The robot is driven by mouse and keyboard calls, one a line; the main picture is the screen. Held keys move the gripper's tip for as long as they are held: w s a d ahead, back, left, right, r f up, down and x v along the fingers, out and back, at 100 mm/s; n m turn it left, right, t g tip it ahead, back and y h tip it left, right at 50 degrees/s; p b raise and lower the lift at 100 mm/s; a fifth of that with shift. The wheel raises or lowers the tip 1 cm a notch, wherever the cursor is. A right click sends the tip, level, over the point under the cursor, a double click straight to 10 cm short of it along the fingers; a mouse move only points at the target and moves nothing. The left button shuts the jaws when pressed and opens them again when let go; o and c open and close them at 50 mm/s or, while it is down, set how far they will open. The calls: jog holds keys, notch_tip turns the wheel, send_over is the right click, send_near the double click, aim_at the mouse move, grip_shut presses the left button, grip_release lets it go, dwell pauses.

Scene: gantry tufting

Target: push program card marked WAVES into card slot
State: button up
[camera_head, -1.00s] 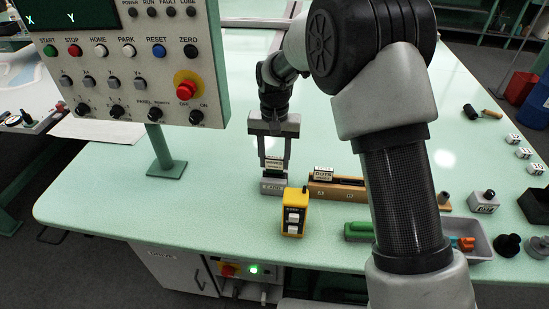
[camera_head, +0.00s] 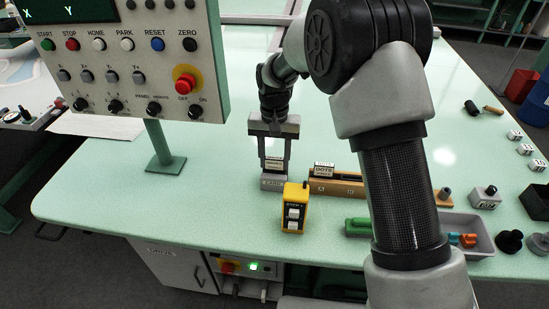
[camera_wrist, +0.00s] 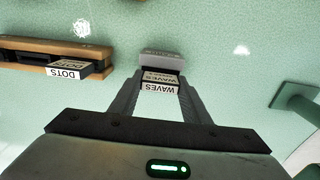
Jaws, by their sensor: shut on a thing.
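The WAVES program card, dark with a white label, is between the fingers of my gripper (camera_head: 273,162); in the wrist view its label (camera_wrist: 160,87) faces the camera. My gripper is shut on it and points down over the grey card slot block (camera_head: 272,183). The block shows in the wrist view (camera_wrist: 162,58) just beyond the fingertips. The card's lower end is at the slot and seems to be partly inside; how deep it sits is hidden by the fingers and block.
A wooden rack (camera_head: 338,187) holding the DOTS card (camera_head: 324,169) stands just right of the slot. A yellow switch box (camera_head: 294,208) stands in front. The control panel post (camera_head: 165,165) is to the left. The table behind is clear.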

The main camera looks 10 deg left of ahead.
jog(key=shift+f, duration=0.3)
jog(key=o, duration=1.3)
jog(key=shift+c, duration=0.2)
jog(key=shift+r, duration=0.15)
notch_tip(320, 180, up, 17)
jog(key=p, duration=0.2)
